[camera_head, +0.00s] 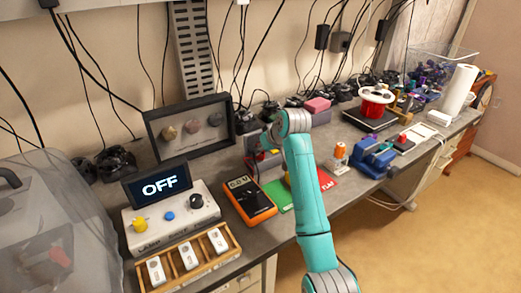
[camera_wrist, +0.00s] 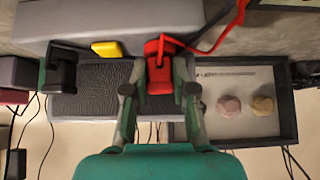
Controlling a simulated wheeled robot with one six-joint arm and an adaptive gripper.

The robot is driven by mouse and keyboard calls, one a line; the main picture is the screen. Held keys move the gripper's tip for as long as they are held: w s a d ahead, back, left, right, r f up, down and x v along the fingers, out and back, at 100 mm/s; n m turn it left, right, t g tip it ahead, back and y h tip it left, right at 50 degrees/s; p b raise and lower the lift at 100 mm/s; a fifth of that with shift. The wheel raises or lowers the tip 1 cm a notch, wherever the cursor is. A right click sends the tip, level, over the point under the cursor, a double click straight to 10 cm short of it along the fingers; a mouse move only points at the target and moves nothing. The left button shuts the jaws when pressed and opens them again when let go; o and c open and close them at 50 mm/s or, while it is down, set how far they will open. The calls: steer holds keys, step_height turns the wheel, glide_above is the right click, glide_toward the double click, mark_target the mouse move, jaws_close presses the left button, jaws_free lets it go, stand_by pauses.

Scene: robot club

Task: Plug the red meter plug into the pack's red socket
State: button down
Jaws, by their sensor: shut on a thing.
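In the wrist view my gripper (camera_wrist: 160,85) is shut on the red meter plug (camera_wrist: 158,62), with one finger on each side of it. A red cable (camera_wrist: 208,45) runs from the plug to the upper right. The plug is at the edge of a grey body (camera_wrist: 90,22), which looks like the pack, with a dark textured panel (camera_wrist: 95,82) beside it. The red socket is not visible, and I cannot tell whether the plug touches it. A black plug (camera_wrist: 62,70) stands at the left. In the head view my arm hides most of the gripper and pack.
A yellow block (camera_wrist: 107,49) lies between the two plugs. The orange meter (camera_head: 250,200) reads on the bench, beside a bench unit whose screen (camera_head: 160,185) shows OFF. A framed display (camera_head: 190,127) stands behind. Blue vise-like tool (camera_head: 373,158) is at right.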

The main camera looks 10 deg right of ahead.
steer(key=shift+r, duration=1.1)
stand_by(0.4)
steer(key=shift+r, duration=1.65)
steer(key=c, duration=1.5)
jaws_free()
jaws_close()
steer(key=s+d, duration=0.9)
steer(key=shift+f, duration=0.35)
steer(key=shift+d+f, duration=0.1)
steer(key=shift+f, duration=0.05)
